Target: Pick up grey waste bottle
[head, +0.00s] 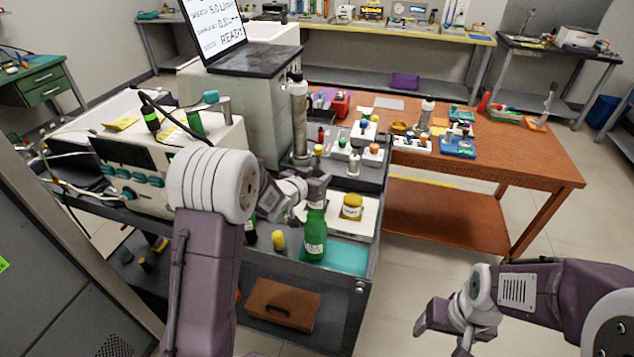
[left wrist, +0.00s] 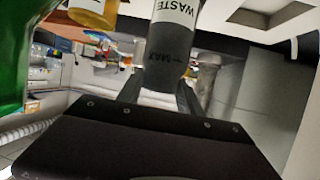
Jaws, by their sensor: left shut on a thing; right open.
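The grey waste bottle (left wrist: 172,45) is dark grey with a white WASTE label and a MAX mark. In the left wrist view it is between the fingers of my left gripper (left wrist: 160,95), which is shut on it. Its base is out of that view, so I cannot tell whether it is lifted. My right gripper (head: 440,318) is open and empty at the lower right, over the floor.
The green bottle (head: 315,238) stands close beside my left gripper and also shows in the left wrist view (left wrist: 12,55). A tall grey column (head: 299,120) stands behind. An orange-brown table (head: 520,165) is at the right.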

